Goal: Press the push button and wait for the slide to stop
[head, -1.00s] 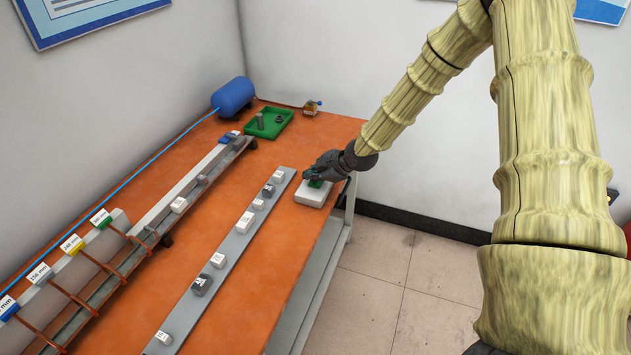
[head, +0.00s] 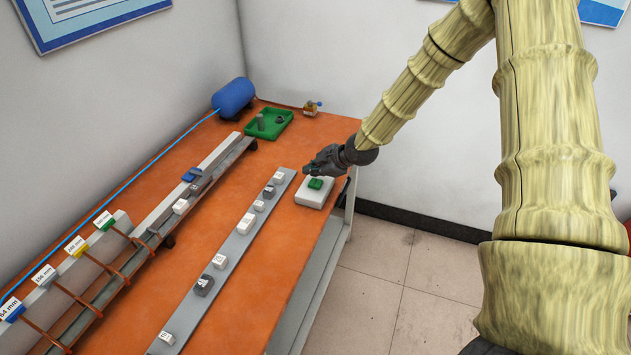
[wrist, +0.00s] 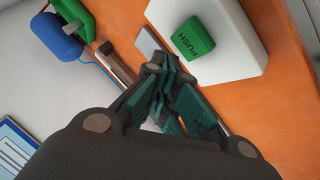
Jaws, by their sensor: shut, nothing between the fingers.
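The push button is a green cap (head: 316,183) on a white box (head: 312,195) at the right edge of the orange table. In the wrist view the green cap (wrist: 194,38) reads "PUSH" and nothing touches it. My gripper (head: 313,171) is shut and empty, just above and behind the button, apart from it. Its closed fingertips also show in the wrist view (wrist: 160,62). The slide, a blue and grey carriage (head: 196,182), sits partway along the grey rail (head: 214,158) at the left.
A grey strip (head: 232,243) with several small white and dark blocks lies mid-table. A green tray (head: 284,118) and a blue tank (head: 233,97) stand at the back. Labelled coloured markers (head: 76,246) line the rail's near end. Bare orange table lies between strip and rail.

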